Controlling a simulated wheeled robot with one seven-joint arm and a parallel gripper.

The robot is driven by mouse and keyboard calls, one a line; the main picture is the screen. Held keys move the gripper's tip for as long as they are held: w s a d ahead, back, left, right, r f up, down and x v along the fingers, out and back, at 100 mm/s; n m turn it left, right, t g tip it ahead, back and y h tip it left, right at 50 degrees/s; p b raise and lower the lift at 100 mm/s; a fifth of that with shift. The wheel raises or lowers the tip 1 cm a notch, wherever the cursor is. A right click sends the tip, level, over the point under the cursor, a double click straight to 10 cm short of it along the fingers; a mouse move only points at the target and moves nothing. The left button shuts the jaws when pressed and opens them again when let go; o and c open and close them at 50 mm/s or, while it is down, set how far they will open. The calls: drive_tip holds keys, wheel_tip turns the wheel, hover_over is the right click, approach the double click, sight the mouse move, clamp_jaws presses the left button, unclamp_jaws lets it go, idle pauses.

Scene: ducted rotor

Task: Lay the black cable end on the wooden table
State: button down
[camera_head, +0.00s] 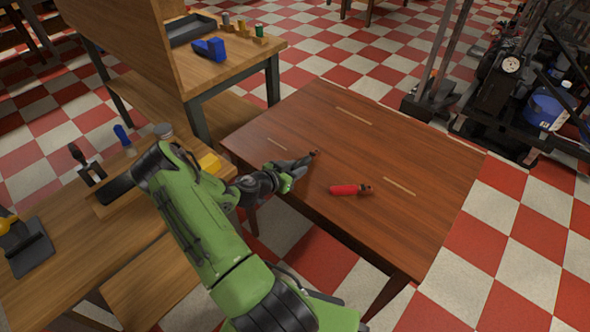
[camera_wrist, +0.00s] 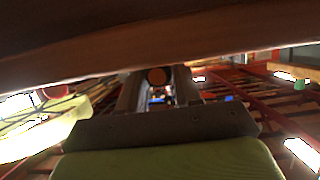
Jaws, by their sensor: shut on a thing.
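My gripper (camera_head: 302,162) is over the near left part of the wooden table (camera_head: 410,160), low and close to its top. It is shut on the black cable end (camera_head: 314,153), whose dark tip sticks out past the fingers. In the wrist view, the round brownish end of the black cable end (camera_wrist: 157,76) shows between the two fingers (camera_wrist: 158,88). The table fills the top of that view as a dark band. I cannot tell whether the cable end touches the table. The fingers hide most of it.
A red cable end (camera_head: 348,189) lies on the table just right of my gripper. Pale strips (camera_head: 399,187) mark the tabletop. The table's far and right parts are clear. A workbench with tools (camera_head: 60,225) stands left, and a shelf bench with a blue item (camera_head: 210,49) stands behind.

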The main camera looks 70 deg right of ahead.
drive_tip(key=shift+a+f, duration=0.1)
drive_tip(key=shift+f, duration=0.25)
drive_tip(key=shift+f+b, duration=0.1)
drive_tip(key=shift+b, duration=0.3)
drive_tip(key=c, duration=0.8)
unclamp_jaws()
drive_tip(key=shift+a+f, duration=0.15)
drive_tip(key=shift+s, duration=0.15)
drive_tip(key=shift+r+p, duration=0.45)
drive_tip(key=shift+p, duration=0.25)
drive_tip(key=v, duration=0.4)
drive_tip(key=p+v, duration=0.1)
drive_tip(key=v, duration=0.7)
drive_tip(key=shift+d+r+p, duration=0.25)
drive_tip(key=shift+r+p, duration=0.1)
drive_tip(key=shift+w, duration=0.2)
